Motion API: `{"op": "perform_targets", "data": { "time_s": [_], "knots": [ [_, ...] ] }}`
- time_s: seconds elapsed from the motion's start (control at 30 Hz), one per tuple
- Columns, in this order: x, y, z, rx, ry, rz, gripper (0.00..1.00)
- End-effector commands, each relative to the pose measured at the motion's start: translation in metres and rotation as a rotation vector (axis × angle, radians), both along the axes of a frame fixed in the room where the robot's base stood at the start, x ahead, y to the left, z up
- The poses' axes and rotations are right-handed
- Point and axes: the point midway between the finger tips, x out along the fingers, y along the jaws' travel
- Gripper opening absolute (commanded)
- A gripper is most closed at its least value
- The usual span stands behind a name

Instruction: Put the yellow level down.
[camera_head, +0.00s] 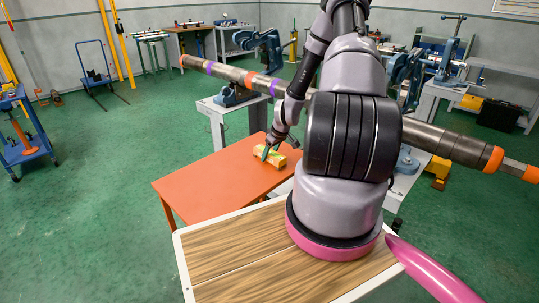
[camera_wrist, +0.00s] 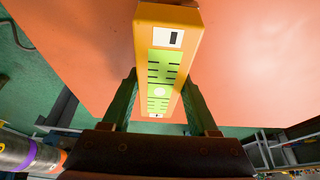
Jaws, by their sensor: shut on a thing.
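The yellow level (camera_head: 270,155) is a short yellow-orange bar over the orange table (camera_head: 205,192) in the head view. In the wrist view the level (camera_wrist: 188,40) runs away from me between the fingers, with a green marked face and small white labels. My gripper (camera_head: 268,152) is shut on the level; in the wrist view its two fingers (camera_wrist: 158,100) sit on either side of it. The orange tabletop (camera_wrist: 255,60) fills much of the wrist view behind the level. I cannot tell whether the level touches the tabletop.
A long pipe (camera_head: 425,135) with orange and purple bands crosses above the table, held in vises, close to my arm. A wood-topped surface (camera_head: 235,262) is in front. The orange tabletop left of the level is clear. A blue cart (camera_head: 22,130) stands at far left.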

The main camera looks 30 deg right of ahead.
Motion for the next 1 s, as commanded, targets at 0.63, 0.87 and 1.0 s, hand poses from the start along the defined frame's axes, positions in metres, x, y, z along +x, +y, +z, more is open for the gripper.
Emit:
{"op": "perform_targets", "data": {
  "time_s": [0.63,0.87,1.0],
  "knots": [
    [0.0,0.0,-0.001,0.0,0.0,-0.001,0.9],
    [-0.008,-0.004,0.025,-0.001,-0.002,-0.001,0.9],
    [-0.02,-0.008,0.054,-0.003,-0.002,0.0,0.9]
  ]
}}
